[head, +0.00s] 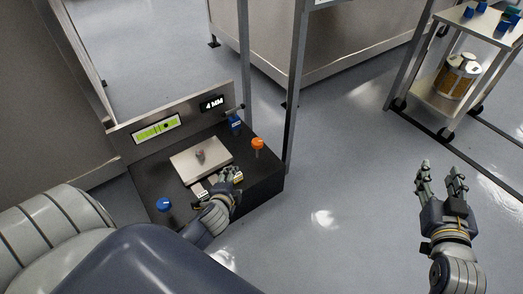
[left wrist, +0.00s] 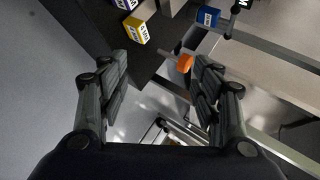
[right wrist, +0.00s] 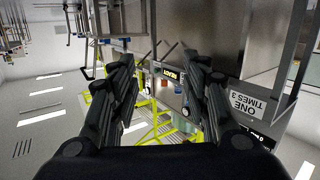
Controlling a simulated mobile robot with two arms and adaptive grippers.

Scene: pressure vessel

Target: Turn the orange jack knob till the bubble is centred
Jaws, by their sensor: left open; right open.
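The orange jack knob (head: 258,143) stands upright near the right corner of a black bench (head: 262,180). It also shows in the left wrist view (left wrist: 184,63), beside the right-hand finger in the picture. My left gripper (head: 232,176) is open at the bench's front edge, left of and nearer than the knob, with nothing between its fingers. The green bubble display (head: 157,129) is on the back panel; a small dark mark lies right of its middle, but fine detail is too small to read. My right gripper (head: 441,168) is open and empty over the floor at right.
A pale plate (head: 200,158) with a small grey object lies mid-bench. A blue knob (head: 164,204) is at the front left, a blue block (head: 235,124) at the back. A yellow block (left wrist: 136,28) is near my left gripper. A metal post (head: 297,90) rises behind the orange knob.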

